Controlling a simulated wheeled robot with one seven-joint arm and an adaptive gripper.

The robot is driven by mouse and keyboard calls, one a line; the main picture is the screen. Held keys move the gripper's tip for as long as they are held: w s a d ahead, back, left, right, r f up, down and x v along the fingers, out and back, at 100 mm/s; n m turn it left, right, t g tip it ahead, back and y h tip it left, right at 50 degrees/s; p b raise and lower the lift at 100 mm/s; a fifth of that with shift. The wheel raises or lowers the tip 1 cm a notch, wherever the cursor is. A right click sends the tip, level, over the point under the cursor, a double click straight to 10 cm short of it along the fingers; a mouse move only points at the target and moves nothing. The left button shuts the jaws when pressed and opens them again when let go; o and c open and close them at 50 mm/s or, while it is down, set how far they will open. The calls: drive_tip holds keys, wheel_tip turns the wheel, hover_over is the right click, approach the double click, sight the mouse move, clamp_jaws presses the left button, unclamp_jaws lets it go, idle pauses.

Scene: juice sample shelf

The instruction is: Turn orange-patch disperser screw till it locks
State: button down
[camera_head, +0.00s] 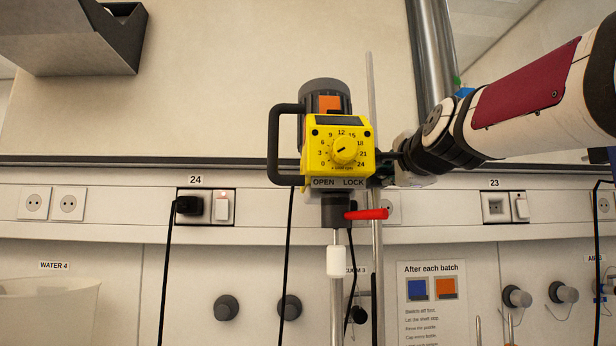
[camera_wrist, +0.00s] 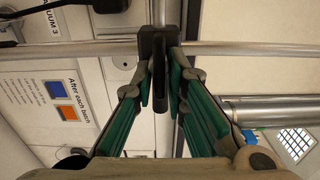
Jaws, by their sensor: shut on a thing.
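The disperser (camera_head: 338,133) has a yellow front with a numbered dial, a grey motor cap and an orange patch (camera_head: 330,103). It is mounted beside a thin upright rod (camera_head: 371,85). My gripper (camera_head: 385,172) reaches in from the right, at the disperser's right side behind its yellow front. In the wrist view my gripper (camera_wrist: 163,88) has its green-padded fingers closed on both sides of a black flat-headed screw (camera_wrist: 160,78) at the clamp on the rod. The head view hides the screw and fingertips. How far the screw is turned cannot be told.
A red lever (camera_head: 367,214) below the disperser points right, under the word LOCK. A black side handle (camera_head: 285,145) stands out on the left. Black cables hang below, and an instruction sheet (camera_head: 432,300) is on the wall at lower right.

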drive_tip(key=c, duration=1.7)
unclamp_jaws()
drive_tip(key=shift+s, duration=0.1)
drive_tip(key=s, duration=1.1)
drive_tip(key=shift+s, duration=0.4)
